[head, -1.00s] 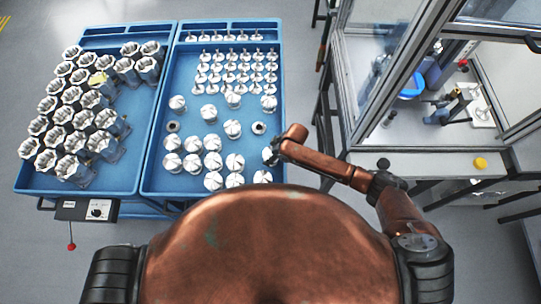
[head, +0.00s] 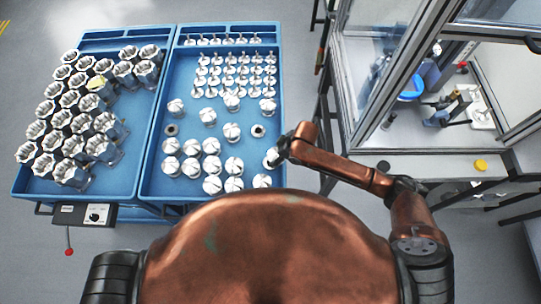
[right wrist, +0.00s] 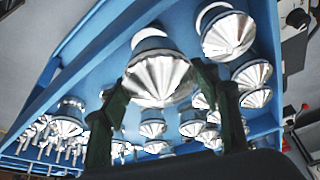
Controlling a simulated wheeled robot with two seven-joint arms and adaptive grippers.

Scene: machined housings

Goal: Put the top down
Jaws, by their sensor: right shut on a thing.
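My right gripper (head: 279,153) is at the right edge of the right blue tray (head: 222,118). In the right wrist view its two dark fingers (right wrist: 165,92) are shut on a silver fluted cone-shaped top (right wrist: 160,72). In the head view the held top (head: 271,159) shows only partly beside the gripper. I cannot tell whether it touches the tray floor. Several similar tops (head: 232,132) stand in the front part of that tray, close to the held one. My left gripper is not in view.
Several small stemmed parts (head: 230,70) stand in rows at the back of the right tray. The left blue tray (head: 125,172) holds several hollow metal housings (head: 45,165). A glass-walled machine cabinet (head: 365,100) and bench stand at the right.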

